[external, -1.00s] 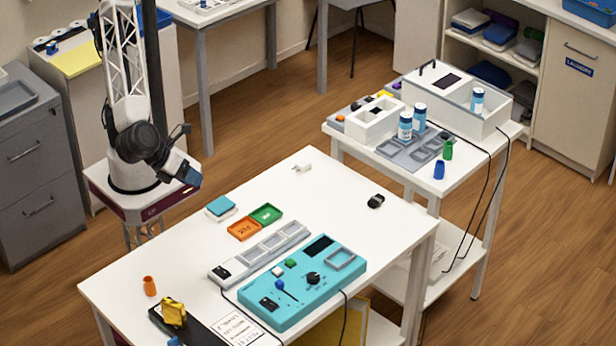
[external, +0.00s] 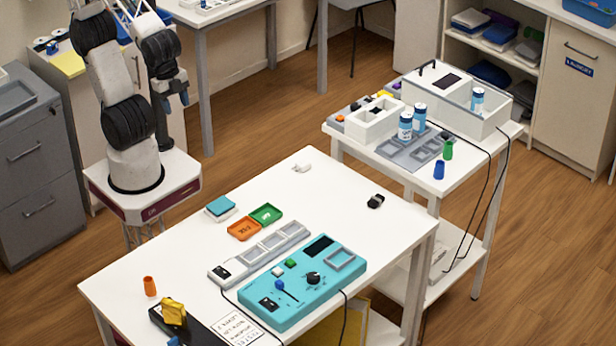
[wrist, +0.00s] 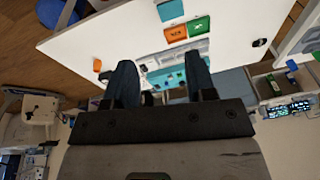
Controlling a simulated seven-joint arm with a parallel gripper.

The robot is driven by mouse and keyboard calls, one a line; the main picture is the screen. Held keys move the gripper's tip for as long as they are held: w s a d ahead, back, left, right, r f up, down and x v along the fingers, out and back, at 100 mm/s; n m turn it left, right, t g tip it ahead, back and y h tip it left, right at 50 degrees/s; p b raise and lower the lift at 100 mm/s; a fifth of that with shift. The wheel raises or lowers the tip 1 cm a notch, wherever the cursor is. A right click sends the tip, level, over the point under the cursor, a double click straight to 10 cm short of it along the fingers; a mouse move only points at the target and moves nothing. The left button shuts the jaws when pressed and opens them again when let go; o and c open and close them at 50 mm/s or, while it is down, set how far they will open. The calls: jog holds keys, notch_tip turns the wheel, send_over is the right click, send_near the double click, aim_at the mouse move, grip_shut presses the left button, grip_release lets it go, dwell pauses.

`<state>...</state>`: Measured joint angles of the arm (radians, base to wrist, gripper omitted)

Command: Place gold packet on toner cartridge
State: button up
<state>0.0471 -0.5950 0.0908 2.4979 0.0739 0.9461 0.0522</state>
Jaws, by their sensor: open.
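The gold packet (external: 173,312) is at the front left edge of the white table. It overlaps the left end of a long black object, apparently the toner cartridge (external: 205,334), and looks to rest on top of it. The cartridge's front end is cut off by the picture's bottom edge. My gripper (external: 176,101) is raised, well behind and above the table, far from the packet. In the wrist view my gripper (wrist: 160,80) has its two dark fingers wide apart with nothing held between them. I cannot make out the packet clearly there.
An orange cup (external: 150,286) stands behind the packet. A teal control panel (external: 325,284), a grey tray strip (external: 262,250), and orange (external: 243,229) and green (external: 266,214) trays occupy the table's middle. The table's left part is mostly clear.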

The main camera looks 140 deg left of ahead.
jog(key=shift+s+n+h, duration=0.4)
jog(key=shift+s+n, duration=0.3)
jog(key=shift+s, duration=0.3)
dwell(0.7)
